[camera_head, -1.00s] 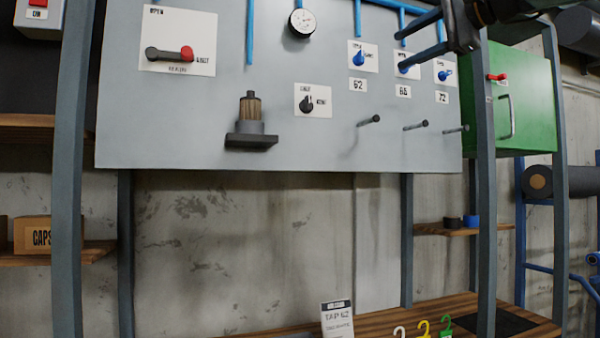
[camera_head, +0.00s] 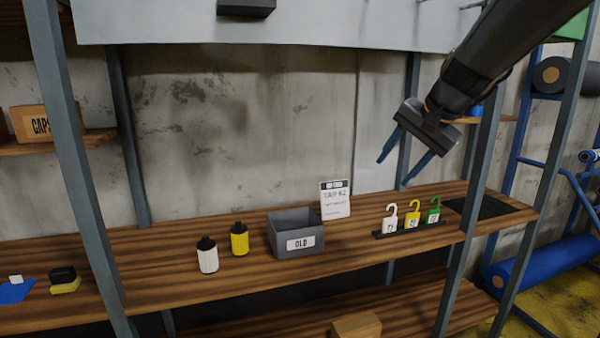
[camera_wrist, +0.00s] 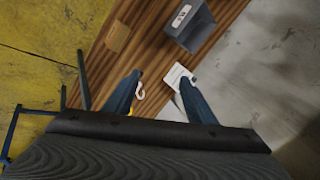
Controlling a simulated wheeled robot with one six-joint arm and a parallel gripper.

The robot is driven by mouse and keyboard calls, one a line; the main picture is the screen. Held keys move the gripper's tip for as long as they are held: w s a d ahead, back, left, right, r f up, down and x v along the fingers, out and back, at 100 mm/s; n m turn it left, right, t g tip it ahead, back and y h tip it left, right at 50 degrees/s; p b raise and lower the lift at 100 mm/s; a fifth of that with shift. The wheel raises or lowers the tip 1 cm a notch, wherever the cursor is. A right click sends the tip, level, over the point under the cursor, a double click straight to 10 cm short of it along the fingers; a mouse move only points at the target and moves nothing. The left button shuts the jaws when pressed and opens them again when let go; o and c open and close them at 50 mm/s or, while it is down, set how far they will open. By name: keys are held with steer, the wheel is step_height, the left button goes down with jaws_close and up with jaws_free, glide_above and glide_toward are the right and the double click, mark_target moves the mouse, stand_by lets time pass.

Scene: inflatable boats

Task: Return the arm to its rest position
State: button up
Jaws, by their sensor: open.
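My gripper (camera_head: 408,160) is at the upper right in the head view, at the end of my dark arm, pointing down and to the left. Its two blue-grey fingers are spread apart with nothing between them. It is above the wooden bench (camera_head: 370,240), apart from everything on it. In the wrist view my gripper (camera_wrist: 159,83) also shows open and empty, with the bench top beyond the fingertips.
The bench holds a white bottle (camera_head: 207,257), a yellow bottle (camera_head: 239,240), a grey bin marked OLD (camera_head: 296,234), a TAP 62 card (camera_head: 336,200) and hook tags in white (camera_head: 390,222), yellow (camera_head: 411,213) and green (camera_head: 433,210). Grey posts (camera_head: 468,210) stand at the front. A panel (camera_head: 300,25) hangs above.

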steer(key=s+a+f+n+g+h, duration=0.1)
steer(key=s+f+n, duration=0.3)
steer(key=s+f, duration=0.8)
steer(key=s+a+f+n+g+h, duration=0.2)
steer(key=s+f+n+g, duration=0.1)
steer(key=s+f, duration=0.9)
steer(key=shift+a+f+n+g+b, duration=0.15)
steer(key=shift+f+n+g+b, duration=0.2)
steer(key=shift+f+n, duration=0.45)
